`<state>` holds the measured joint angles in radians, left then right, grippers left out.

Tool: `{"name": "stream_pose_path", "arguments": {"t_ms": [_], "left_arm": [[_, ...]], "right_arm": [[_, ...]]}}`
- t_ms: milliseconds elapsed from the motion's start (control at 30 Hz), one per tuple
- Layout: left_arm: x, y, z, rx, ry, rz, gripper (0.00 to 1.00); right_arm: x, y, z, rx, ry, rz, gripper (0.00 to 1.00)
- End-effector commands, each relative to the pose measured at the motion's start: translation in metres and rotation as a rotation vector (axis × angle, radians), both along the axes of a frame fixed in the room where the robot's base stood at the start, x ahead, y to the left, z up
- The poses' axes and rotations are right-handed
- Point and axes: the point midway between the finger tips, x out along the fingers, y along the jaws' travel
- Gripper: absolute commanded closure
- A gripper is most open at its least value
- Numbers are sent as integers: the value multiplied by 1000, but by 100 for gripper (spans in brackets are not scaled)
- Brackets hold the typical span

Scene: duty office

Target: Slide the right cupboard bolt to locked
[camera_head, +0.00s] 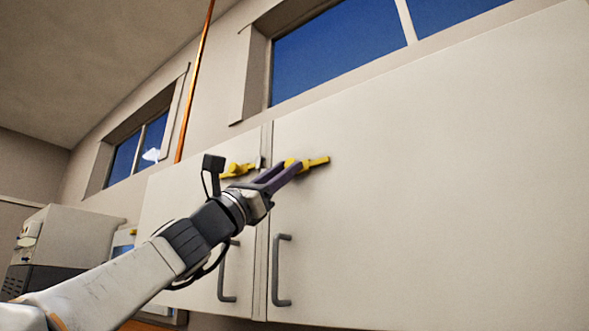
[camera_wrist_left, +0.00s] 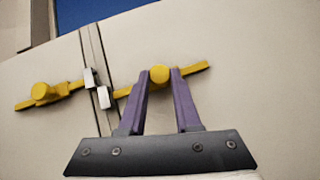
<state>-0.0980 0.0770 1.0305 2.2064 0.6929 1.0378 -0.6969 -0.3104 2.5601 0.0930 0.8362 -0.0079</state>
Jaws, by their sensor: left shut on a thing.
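The right cupboard bolt (camera_head: 319,161) is a yellow bar with a round knob, on the right white door near its left edge. In the left wrist view its bar (camera_wrist_left: 195,69) runs out both sides of the knob (camera_wrist_left: 160,74). My left gripper (camera_head: 288,167) has its purple fingers on either side of this knob, shut on it. A pale metal keeper (camera_wrist_left: 104,97) sits by the bar's left end near the door seam; I cannot tell whether the bar is inside it. My right gripper is not in view.
A second yellow bolt (camera_wrist_left: 45,93) sits on the left door, with another pale keeper (camera_wrist_left: 90,77) by the seam. Grey handles (camera_head: 281,270) (camera_head: 229,272) stand out below. A grey machine (camera_head: 70,235) is at the far left. The right door (camera_head: 430,190) is otherwise bare.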

Motion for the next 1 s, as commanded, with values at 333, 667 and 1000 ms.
{"name": "stream_pose_path", "arguments": {"t_ms": [333, 667, 1000], "left_arm": [[5, 12, 1, -5, 4, 1, 100], [5, 9, 1, -3, 2, -4, 38], [-4, 20, -17, -1, 0, -1, 38]], "right_arm": [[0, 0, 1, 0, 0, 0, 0], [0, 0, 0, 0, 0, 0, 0], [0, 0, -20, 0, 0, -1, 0]]}}
